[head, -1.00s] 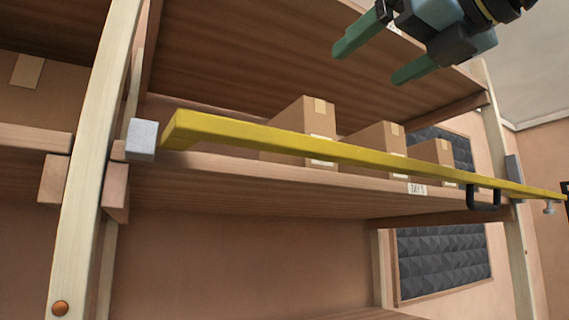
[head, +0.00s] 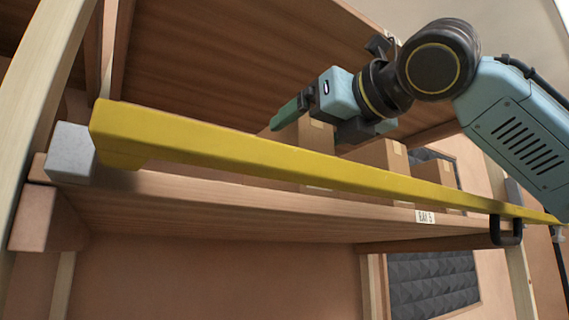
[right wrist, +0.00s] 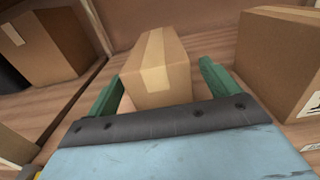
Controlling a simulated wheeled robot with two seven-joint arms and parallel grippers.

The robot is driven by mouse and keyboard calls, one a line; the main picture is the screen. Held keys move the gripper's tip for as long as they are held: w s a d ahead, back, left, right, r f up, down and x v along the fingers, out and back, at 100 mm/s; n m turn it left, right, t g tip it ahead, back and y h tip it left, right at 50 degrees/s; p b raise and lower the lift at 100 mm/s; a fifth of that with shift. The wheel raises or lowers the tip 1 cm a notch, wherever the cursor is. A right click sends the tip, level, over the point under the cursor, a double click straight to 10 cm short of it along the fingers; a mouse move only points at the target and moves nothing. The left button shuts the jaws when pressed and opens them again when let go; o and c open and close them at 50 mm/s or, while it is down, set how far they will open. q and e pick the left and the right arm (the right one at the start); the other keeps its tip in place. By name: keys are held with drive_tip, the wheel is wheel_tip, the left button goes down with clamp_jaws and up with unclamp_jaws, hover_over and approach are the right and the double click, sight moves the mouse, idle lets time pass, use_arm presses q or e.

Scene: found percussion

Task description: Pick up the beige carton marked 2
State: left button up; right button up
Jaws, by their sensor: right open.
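Beige cartons stand on the shelf behind the yellow bar. The leftmost carton (head: 319,138) is partly hidden by my right gripper (head: 308,137) and the bar in the head view. My right gripper is open, above the bar at this carton. In the right wrist view, a taped beige carton (right wrist: 158,75) lies between the two green fingers (right wrist: 157,80), with a gap visible at the right finger. Nothing is clearly gripped. I cannot read a 2 on any carton. My left gripper is not in view.
A yellow bar (head: 260,158) runs across the shelf front, with a black handle (head: 506,231) at its right. More cartons (head: 383,156) stand further right. In the right wrist view, neighbouring cartons flank the middle one, at left (right wrist: 45,50) and right (right wrist: 280,55). Wooden posts frame the shelf.

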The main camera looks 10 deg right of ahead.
drive_tip(key=p+x, duration=0.1)
drive_tip(key=x, duration=0.3)
drive_tip(key=shift+a, duration=0.1)
drive_tip(key=shift+c, duration=0.9)
drive_tip(key=shift+w, duration=0.15)
drive_tip(key=c, duration=0.9)
drive_tip(key=shift+c, duration=1.3)
drive_tip(key=shift+r, duration=0.15)
